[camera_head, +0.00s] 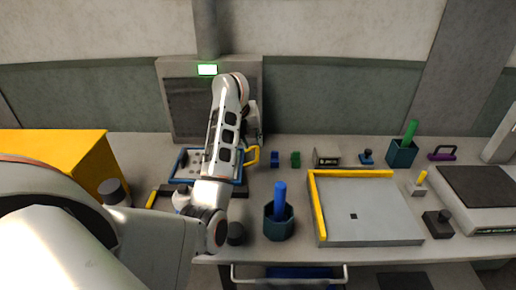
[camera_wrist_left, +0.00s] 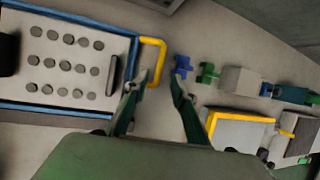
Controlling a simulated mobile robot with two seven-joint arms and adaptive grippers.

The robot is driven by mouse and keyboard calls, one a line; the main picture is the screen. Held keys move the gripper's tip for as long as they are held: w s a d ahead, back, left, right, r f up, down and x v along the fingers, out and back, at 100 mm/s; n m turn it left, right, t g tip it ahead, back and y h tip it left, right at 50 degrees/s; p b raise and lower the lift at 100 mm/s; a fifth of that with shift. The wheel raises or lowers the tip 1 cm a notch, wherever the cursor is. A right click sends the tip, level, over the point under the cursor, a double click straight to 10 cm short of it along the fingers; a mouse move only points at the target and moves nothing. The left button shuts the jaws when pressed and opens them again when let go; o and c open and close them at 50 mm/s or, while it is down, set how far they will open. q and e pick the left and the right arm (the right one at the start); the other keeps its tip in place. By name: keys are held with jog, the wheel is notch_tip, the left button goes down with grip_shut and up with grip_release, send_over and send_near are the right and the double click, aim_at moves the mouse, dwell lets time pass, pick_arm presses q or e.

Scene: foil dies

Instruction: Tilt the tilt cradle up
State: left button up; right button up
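The tilt cradle is a pale plate with a blue frame (camera_wrist_left: 70,18), rows of round dark holes and a yellow loop handle (camera_wrist_left: 162,58) on its side. In the head view the cradle (camera_head: 181,160) lies flat on the bench, partly hidden behind my left arm, with its yellow handle (camera_head: 254,157) to the right. My left gripper (camera_wrist_left: 158,78) is open, its green-grey fingers apart. The handle's outer bar appears between the fingertips, close to the left one; I cannot tell whether they touch. In the head view the gripper (camera_head: 253,137) is above the handle. My right gripper is out of view.
A blue block (camera_head: 274,159) and a green block (camera_head: 295,159) stand right of the handle. A dark cup (camera_head: 279,227) with a blue rod stands in front. A grey tray with a yellow edge (camera_head: 318,205) lies right. A yellow box (camera_head: 60,150) is at the left.

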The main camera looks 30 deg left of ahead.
aim_at(257, 153)
pick_arm(q)
jog(key=shift+x, duration=3.15)
jog(key=shift+s, duration=0.1)
grip_shut()
